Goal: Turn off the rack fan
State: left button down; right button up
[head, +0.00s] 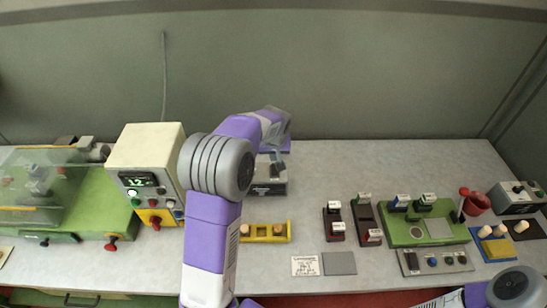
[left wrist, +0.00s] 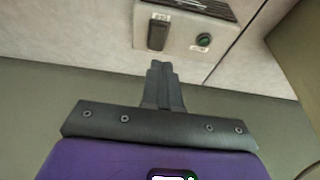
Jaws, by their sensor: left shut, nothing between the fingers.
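A pale grey box (head: 276,187) stands on the bench behind the yellow rack, partly hidden by my left arm in the head view. In the left wrist view the box (left wrist: 185,30) shows a dark slotted grille, a dark rocker switch (left wrist: 157,34) and a round green button or lamp (left wrist: 204,41). Their small labels are too blurred to read, so I cannot confirm that it is the rack fan. My left gripper (head: 276,168) is shut and empty, close to the box; its fingertips (left wrist: 158,64) appear just short of the rocker switch. My right gripper is out of view.
A yellow rack (head: 275,238) with corks is in front of the box. A cream control unit (head: 146,148) with a lit display stands left of my arm. Dark holders, a green tray (head: 405,236) and a red cup (head: 475,203) are at right. Bare bench lies right of the box.

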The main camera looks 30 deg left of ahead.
pick_arm(q)
jog(key=s+r, duration=0.1)
jog(key=d+r, duration=0.1)
jog(key=r, duration=0.1)
jog(key=shift+s, duration=0.35)
